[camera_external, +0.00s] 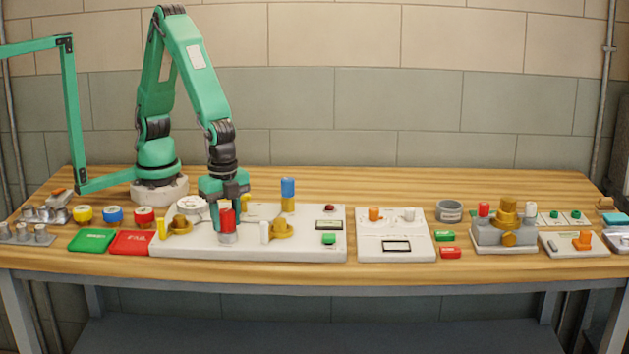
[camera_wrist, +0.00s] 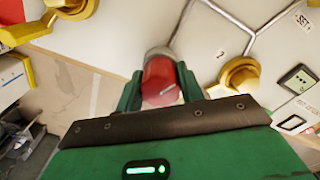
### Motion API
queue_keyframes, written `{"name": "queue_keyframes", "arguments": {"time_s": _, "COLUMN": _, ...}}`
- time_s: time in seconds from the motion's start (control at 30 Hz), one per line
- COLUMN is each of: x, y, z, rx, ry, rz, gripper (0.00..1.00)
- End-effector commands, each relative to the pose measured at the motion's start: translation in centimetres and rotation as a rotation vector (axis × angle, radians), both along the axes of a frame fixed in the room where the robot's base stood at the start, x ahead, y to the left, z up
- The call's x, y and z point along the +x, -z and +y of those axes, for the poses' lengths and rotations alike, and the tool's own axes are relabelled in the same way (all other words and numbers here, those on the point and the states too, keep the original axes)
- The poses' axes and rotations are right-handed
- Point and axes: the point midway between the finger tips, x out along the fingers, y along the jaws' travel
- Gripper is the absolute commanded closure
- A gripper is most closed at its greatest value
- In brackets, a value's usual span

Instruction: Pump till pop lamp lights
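A long pale panel (camera_external: 305,245) lies on the workbench. A red cylindrical handle (camera_external: 227,217) stands on it with a grey metal base below. My gripper (camera_external: 224,190) points down over this handle. In the wrist view, my gripper's green fingers (camera_wrist: 161,88) flank the red handle (camera_wrist: 161,84), one on each side, with no clear gap. A small dark red lamp (camera_external: 329,208) sits at the panel's right end and looks unlit. I cannot read which label it carries. A dark display (camera_external: 328,225) and a green button (camera_external: 328,239) are below it.
Gold valves stand left (camera_external: 184,225) and right (camera_external: 281,229) of the handle. A blue-topped post (camera_external: 288,193) rises behind. A red block (camera_external: 133,243) and green block (camera_external: 93,240) lie at left. More devices, including a grey gold-topped unit (camera_external: 507,230), fill the right. The bench's front strip is clear.

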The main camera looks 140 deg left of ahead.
Motion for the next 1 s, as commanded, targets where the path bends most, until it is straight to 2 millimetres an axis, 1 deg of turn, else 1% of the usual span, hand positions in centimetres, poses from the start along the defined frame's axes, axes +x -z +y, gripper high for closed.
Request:
{"name": "queue_keyframes", "arguments": {"time_s": 0.03, "x": 0.0, "y": -0.1, "z": 0.0, "rx": 0.000, "ry": 0.000, "rz": -0.002, "gripper": 0.55}}
{"name": "queue_keyframes", "arguments": {"time_s": 0.1, "x": 0.0, "y": -0.1, "z": 0.0, "rx": 0.000, "ry": 0.000, "rz": -0.002, "gripper": 0.41}}
{"name": "queue_keyframes", "arguments": {"time_s": 0.4, "x": 0.0, "y": -0.1, "z": 0.0, "rx": 0.000, "ry": -0.001, "rz": -0.001, "gripper": 0.40}}
{"name": "queue_keyframes", "arguments": {"time_s": 0.57, "x": 0.1, "y": -0.6, "z": 0.0, "rx": 0.000, "ry": -0.001, "rz": -0.003, "gripper": 0.40}}
{"name": "queue_keyframes", "arguments": {"time_s": 0.77, "x": 0.1, "y": -2.5, "z": 0.0, "rx": 0.000, "ry": -0.001, "rz": -0.004, "gripper": 0.40}}
{"name": "queue_keyframes", "arguments": {"time_s": 1.0, "x": 0.1, "y": -5.7, "z": 0.0, "rx": -0.001, "ry": -0.001, "rz": -0.005, "gripper": 0.40}}
